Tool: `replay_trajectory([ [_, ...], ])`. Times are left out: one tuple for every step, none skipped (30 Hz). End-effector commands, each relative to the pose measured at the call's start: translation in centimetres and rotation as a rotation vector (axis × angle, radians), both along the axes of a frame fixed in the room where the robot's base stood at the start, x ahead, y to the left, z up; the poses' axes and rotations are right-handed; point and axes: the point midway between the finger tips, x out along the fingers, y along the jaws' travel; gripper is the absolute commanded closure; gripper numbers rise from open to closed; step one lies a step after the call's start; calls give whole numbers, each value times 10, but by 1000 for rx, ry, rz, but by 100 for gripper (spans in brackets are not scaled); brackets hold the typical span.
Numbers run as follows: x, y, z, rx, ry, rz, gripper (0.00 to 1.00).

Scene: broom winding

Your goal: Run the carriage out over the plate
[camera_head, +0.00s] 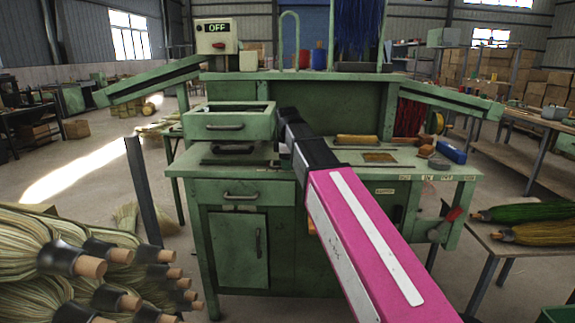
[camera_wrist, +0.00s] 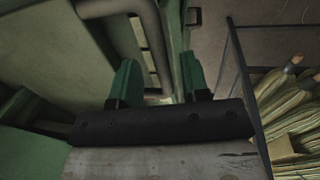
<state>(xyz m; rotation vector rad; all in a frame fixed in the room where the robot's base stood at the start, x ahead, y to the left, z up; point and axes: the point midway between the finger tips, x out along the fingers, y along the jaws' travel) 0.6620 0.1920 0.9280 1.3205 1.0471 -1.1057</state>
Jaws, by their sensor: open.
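The likely carriage is a green open-topped box (camera_head: 229,123) at the left of the green bench, with a dark handle (camera_head: 224,127) on its front. Its near edge sits above the bench top, where a dark flat plate (camera_head: 238,161) shows below it. My gripper is hidden behind my arm's black end in the head view. In the wrist view, my gripper (camera_wrist: 157,66) is open with its two green fingers apart. A grey bent bar, seemingly a handle (camera_wrist: 151,42), runs down between and beyond the fingers; I cannot tell whether they touch it.
My pink arm crosses the bench front. A switch box reading OFF (camera_head: 217,37) stands above the box. Broom bundles (camera_head: 90,275) lie at the lower left, beside a dark post (camera_head: 143,190). A wooden brush block (camera_head: 357,140) lies on the bench top at right.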

Motion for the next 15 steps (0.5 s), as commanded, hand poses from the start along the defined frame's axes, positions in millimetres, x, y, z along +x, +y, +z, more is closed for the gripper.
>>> replay_trajectory([
  [0, 0, -4, 0, 1, 0, 58],
  [1, 0, -5, 0, 1, 0, 58],
  [1, 0, -7, 0, 0, 0, 58],
  [1, 0, -8, 0, 0, 0, 58],
  [2, 0, -8, 0, 0, 0, 58],
  [2, 0, -9, 0, -1, 0, 58],
  [2, 0, -9, 0, -1, 0, 58],
  [2, 0, -9, 0, -1, 0, 58],
  [2, 0, -9, 0, -1, 0, 58],
  [2, 0, -9, 0, -1, 0, 58],
  [2, 0, -9, 0, -1, 0, 58],
  [2, 0, -9, 0, -1, 0, 58],
  [2, 0, -9, 0, -1, 0, 58],
  [2, 0, -9, 0, -1, 0, 68],
  [2, 0, -9, 0, -1, 0, 81],
])
